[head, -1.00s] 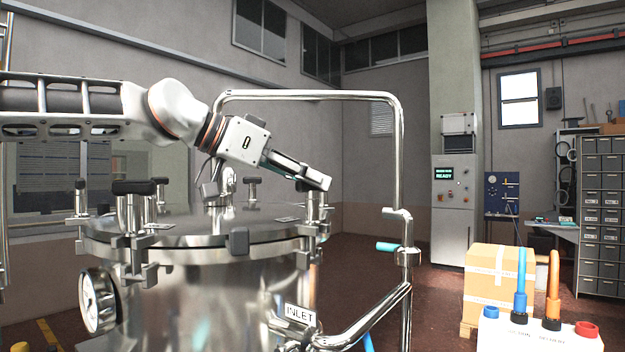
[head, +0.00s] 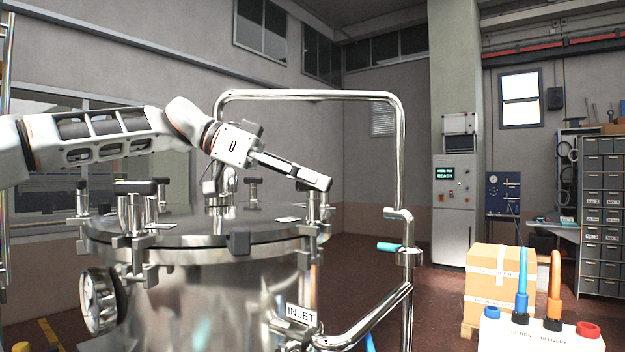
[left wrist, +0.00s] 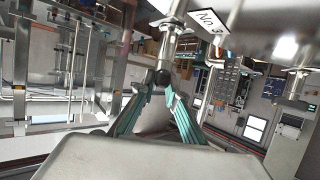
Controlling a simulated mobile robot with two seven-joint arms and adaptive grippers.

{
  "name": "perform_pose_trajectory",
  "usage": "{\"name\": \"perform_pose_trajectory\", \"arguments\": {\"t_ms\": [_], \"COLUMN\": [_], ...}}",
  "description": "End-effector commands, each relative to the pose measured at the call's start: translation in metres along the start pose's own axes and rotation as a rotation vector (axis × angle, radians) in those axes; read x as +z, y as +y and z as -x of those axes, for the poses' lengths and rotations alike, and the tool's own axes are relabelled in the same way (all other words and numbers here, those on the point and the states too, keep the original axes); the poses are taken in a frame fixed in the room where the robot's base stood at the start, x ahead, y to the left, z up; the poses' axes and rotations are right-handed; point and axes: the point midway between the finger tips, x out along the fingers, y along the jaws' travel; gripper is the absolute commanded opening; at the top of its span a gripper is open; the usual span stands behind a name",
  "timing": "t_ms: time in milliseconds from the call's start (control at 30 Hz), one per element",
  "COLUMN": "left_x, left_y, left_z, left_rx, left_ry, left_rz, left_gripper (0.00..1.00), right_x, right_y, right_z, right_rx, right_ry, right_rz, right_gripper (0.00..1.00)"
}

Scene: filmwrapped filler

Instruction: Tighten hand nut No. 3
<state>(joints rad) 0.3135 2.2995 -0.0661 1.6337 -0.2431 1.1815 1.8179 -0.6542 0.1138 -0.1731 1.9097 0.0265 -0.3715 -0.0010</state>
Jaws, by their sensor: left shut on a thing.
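Hand nut No. 3 stands at the right edge of the round steel lid (head: 190,228), beside a white "No. 3" label (left wrist: 208,18) in the left wrist view. In that view the dark end of the nut (left wrist: 161,78) is between the teal fingers of my left gripper (left wrist: 158,98). In the head view my left gripper (head: 318,184) is shut on the nut's top and hides it. The bolt (head: 314,207) below shows, upright. My right gripper is out of view.
Other black-topped hand nuts (head: 134,187) stand around the lid. A bent steel pipe (head: 399,150) rises close to the right of my gripper, with a teal-handled valve (head: 388,247). A pressure gauge (head: 98,300) sticks out at the vessel's left.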

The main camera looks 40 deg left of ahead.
Motion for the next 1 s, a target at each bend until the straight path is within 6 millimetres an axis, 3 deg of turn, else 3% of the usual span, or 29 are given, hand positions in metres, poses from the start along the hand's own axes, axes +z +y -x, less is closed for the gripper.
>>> {"name": "perform_pose_trajectory", "arguments": {"t_ms": [500, 1000], "left_x": [0.0010, 0.0012], "left_y": [-0.0012, 0.0000], "left_z": [-0.0010, -0.0009], "left_rx": [0.297, 0.352], "left_ry": [-0.003, -0.005], "left_rz": [-0.122, -0.147], "left_gripper": [0.00, 0.00], "right_x": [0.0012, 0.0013], "right_y": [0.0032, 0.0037], "right_z": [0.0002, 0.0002], "right_rx": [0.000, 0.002], "right_ry": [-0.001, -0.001], "right_rz": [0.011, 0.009], "right_gripper": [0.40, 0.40]}}
